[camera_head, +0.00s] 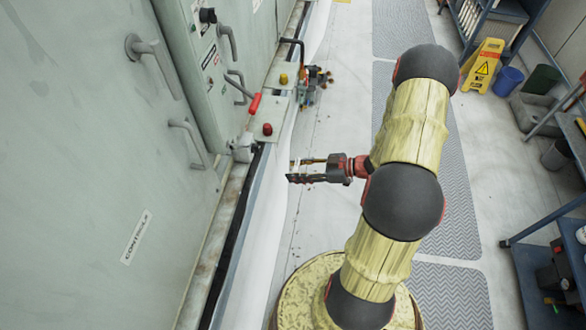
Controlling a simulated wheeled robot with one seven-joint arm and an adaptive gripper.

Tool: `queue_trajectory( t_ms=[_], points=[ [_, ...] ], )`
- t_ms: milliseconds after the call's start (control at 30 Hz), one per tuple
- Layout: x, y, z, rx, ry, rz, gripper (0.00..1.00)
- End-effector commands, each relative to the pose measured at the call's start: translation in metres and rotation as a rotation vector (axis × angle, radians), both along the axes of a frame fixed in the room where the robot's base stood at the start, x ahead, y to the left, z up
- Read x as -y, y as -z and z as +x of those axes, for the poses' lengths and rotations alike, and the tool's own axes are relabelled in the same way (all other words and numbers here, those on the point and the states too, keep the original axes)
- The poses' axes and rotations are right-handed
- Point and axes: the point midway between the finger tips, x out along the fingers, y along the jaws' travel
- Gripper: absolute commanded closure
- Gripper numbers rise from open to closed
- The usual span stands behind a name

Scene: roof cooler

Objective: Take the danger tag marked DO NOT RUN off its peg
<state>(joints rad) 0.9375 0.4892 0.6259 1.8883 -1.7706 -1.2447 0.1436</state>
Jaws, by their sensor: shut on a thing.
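My gripper (293,170) reaches left from my arm, over the pale floor and clear of the grey-green cabinet. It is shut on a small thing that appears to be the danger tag. Only a small pale and dark patch shows at the fingertips, and no lettering can be read. The peg cannot be made out.
The cabinet (85,150) with bar handles fills the left. A red button (267,129), a yellow button (283,79) and a red-gripped lever (254,103) stick out along its edge. A yellow caution sign (483,66) and blue bin (508,80) stand far right.

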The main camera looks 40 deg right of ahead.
Motion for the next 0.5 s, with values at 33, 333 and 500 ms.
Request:
queue_trajectory(
  t_ms=[33, 333, 500],
  points=[
    [0.002, -0.001, -0.002, 0.000, 0.002, 0.000, 0.83],
    [0.012, 0.000, -0.011, 0.000, 0.002, 0.002, 0.83],
    [0.016, -0.001, -0.016, -0.001, 0.000, 0.001, 0.83]
  ],
)
